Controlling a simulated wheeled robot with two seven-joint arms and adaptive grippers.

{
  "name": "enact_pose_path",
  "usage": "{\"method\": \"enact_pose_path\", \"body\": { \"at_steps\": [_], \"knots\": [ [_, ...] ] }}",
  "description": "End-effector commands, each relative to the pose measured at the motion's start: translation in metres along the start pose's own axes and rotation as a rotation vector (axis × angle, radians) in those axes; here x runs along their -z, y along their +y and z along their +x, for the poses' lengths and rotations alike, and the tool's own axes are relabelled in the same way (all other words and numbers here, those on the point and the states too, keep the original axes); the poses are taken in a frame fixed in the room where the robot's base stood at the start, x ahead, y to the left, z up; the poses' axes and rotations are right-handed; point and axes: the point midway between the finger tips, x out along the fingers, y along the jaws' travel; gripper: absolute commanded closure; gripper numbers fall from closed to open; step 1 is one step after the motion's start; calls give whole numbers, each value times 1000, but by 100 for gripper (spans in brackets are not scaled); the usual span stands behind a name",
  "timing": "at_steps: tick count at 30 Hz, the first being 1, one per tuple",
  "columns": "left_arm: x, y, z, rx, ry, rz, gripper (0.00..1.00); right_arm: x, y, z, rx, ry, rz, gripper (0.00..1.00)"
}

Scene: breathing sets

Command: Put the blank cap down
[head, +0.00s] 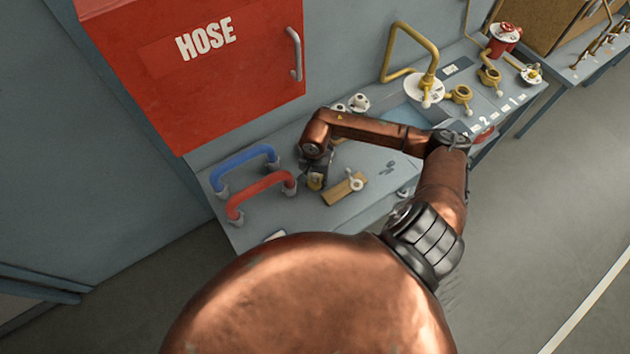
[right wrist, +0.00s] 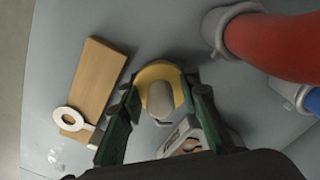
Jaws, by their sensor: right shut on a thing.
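My right gripper (head: 316,178) is low over the left part of the grey bench (head: 375,205). In the right wrist view its green-edged fingers stand on both sides of the blank cap (right wrist: 172,73), a round yellow disc with a grey knob. The gripper is shut on the cap. The cap also shows as a small yellowish piece under the gripper in the head view (head: 316,183). The fingers and wrist hide part of it, and I cannot tell whether it touches the bench. My left gripper is not in view.
A wooden block (head: 337,193) with a white ring-ended piece (head: 356,182) lies close beside the gripper. Red (head: 262,187) and blue (head: 243,163) curved hoses are on its left. A red hose cabinet (head: 200,80) stands behind. Yellow fittings (head: 460,93) are farther right.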

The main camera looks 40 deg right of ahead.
Motion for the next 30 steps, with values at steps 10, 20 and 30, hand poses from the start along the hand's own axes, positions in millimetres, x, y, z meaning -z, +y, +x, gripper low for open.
{"method": "enact_pose_path", "body": {
  "at_steps": [10, 20, 30],
  "knots": [
    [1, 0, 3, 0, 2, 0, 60, 0, 0, 2, 0, 0, 0, 55],
    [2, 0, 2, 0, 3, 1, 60, 0, 0, 1, 0, 0, 0, 52],
    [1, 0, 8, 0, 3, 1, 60, 2, -1, -46, 2, 5, -3, 52]
  ]
}}
